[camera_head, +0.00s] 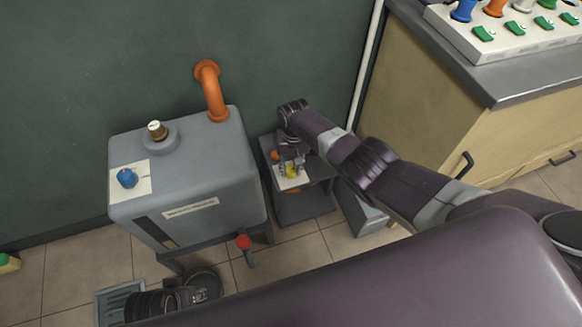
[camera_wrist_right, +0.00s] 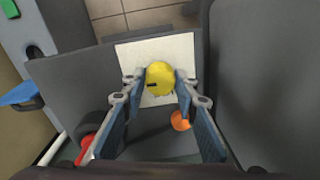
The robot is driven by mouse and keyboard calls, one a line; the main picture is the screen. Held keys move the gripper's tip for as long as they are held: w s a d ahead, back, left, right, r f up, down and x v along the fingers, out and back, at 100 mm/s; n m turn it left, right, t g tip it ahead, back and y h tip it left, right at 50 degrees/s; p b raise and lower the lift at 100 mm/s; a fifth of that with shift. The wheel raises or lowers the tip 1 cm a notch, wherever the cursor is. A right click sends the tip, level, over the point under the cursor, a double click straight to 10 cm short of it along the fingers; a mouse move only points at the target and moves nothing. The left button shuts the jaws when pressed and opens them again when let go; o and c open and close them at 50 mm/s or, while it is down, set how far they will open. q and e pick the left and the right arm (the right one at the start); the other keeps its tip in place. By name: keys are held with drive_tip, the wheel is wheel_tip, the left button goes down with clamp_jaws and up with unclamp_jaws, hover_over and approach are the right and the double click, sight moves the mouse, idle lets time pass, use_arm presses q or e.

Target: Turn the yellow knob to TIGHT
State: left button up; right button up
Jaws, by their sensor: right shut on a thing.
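The yellow knob (camera_wrist_right: 160,77) sits on a white label plate (camera_wrist_right: 190,50) on the small grey machine. In the head view the knob (camera_head: 291,171) shows small below my right gripper. My right gripper (camera_wrist_right: 161,84) is shut on the knob, with one blue finger on each side of it. A small black mark shows on the knob's left side in the wrist view. Any TIGHT wording on the plate cannot be read. My left gripper (camera_head: 190,295) shows partly at the bottom left of the head view, low over the floor; its fingers cannot be made out.
A large grey tank (camera_head: 190,185) with a blue knob (camera_head: 127,178) and an orange pipe (camera_head: 211,90) stands left of the small machine. A red valve handle (camera_head: 243,241) juts from its front. A wooden cabinet (camera_head: 440,100) is at right. A floor drain (camera_head: 112,300) lies at lower left.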

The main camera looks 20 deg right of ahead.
sight(292, 170)
drive_tip(key=o, duration=1.2)
drive_tip(key=shift+c, duration=0.2)
wheel_tip(292, 170, up, 12)
drive_tip(key=shift+d, duration=0.25)
drive_tip(key=shift+s+f, duration=0.1)
